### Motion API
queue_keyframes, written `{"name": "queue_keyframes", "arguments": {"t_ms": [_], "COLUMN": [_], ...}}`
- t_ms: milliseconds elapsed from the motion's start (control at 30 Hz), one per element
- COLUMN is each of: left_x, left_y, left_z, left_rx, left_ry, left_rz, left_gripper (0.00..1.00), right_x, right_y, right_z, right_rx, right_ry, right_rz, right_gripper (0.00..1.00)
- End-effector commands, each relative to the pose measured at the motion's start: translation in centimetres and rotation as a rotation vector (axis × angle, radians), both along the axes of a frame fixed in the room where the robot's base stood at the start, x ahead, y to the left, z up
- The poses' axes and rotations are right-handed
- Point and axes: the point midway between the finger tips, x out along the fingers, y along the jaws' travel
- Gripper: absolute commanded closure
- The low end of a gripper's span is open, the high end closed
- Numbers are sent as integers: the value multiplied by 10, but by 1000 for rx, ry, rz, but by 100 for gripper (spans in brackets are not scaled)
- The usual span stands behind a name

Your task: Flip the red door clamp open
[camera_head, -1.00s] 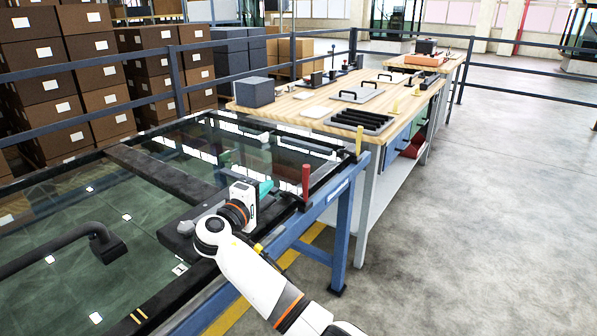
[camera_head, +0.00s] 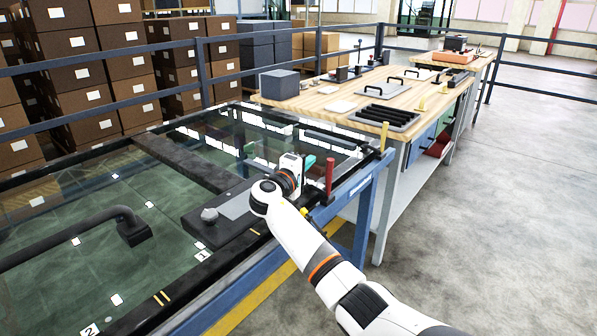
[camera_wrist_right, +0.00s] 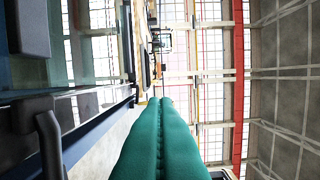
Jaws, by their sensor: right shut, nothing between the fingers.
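The red door clamp (camera_head: 329,175) stands upright on the right edge of the glass door frame, in the head view. My right gripper (camera_head: 309,163) is just left of the red clamp, above the frame. Whether it touches the clamp cannot be told. Its teal fingers are shut together and empty, and they also fill the lower middle of the right wrist view (camera_wrist_right: 160,103). I cannot make out the red clamp in that wrist view. My left gripper is not in view.
A yellow clamp (camera_head: 384,137) stands upright at the frame's far right corner. A dark bent handle (camera_head: 133,228) lies over the glass. A wooden workbench (camera_head: 345,86) with trays stands behind. Open floor (camera_head: 520,190) is to the right.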

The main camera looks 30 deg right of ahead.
Motion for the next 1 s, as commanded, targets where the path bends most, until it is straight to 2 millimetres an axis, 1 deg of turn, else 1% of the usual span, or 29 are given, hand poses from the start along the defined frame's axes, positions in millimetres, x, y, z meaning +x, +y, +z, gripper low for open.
{"name": "queue_keyframes", "arguments": {"t_ms": [33,100,300,400,533,1000], "left_x": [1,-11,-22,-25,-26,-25], "left_y": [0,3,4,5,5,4], "left_z": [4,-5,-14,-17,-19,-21], "left_rx": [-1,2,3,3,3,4], "left_ry": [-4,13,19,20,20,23], "left_rz": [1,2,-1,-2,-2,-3], "left_gripper": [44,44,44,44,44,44], "right_x": [-5,-13,-31,-36,-39,-41], "right_y": [-2,-3,-6,-7,-7,-8], "right_z": [0,-1,-2,-2,-2,-3], "right_rx": [0,0,0,0,0,7], "right_ry": [0,-1,0,0,0,-16], "right_rz": [0,1,0,1,0,1], "right_gripper": [100,100,100,100,100,100]}}
